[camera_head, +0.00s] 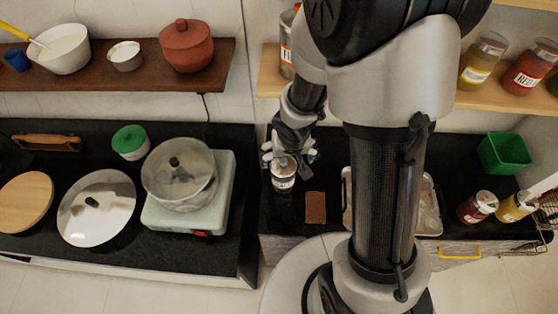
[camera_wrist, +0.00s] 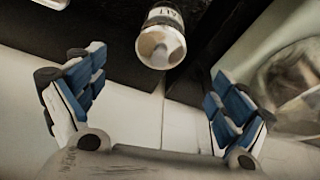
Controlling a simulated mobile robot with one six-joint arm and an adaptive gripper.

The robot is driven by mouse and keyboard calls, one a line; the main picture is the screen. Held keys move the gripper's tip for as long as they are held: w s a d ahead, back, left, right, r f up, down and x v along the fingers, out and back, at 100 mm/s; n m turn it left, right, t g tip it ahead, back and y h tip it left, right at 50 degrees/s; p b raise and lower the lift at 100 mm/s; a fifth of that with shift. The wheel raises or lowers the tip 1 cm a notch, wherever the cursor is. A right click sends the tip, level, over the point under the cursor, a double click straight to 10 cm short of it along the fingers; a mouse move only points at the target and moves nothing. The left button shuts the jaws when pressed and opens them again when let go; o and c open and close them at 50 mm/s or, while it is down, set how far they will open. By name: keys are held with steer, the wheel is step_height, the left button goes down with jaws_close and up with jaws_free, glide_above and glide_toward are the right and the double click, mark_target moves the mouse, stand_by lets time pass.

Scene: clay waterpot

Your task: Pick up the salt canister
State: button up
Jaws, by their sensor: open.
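The salt canister (camera_head: 283,183) is a small clear jar with a white label, standing on the black counter at the left end of the right-hand section. In the wrist view the canister (camera_wrist: 162,44) shows at the top centre, with part of its label lettering visible. My gripper (camera_head: 289,154) is just above and behind the canister in the head view, partly overlapping its top. In the wrist view my gripper (camera_wrist: 158,75) is open, with blue-padded fingers spread to either side. The canister lies between the finger directions, near the tips, and no contact shows.
A brown block (camera_head: 316,207) lies right of the canister. A metal tray (camera_head: 431,208) is partly hidden behind my arm. A shelf (camera_head: 268,88) with jars runs above.

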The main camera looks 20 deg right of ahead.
mark_target(285, 165)
steer(key=b+x, duration=0.6)
steer(key=x, duration=0.4)
steer(key=shift+f+b, duration=0.2)
steer(key=shift+b, duration=0.15)
steer(key=b+x, duration=0.3)
steer(key=x, duration=0.2)
steer(key=shift+s+a+f+b, duration=0.1)
steer(key=shift+a+b, duration=0.1)
steer(key=shift+b, duration=0.2)
steer(key=shift+c, duration=0.4)
steer(key=c, duration=1.8)
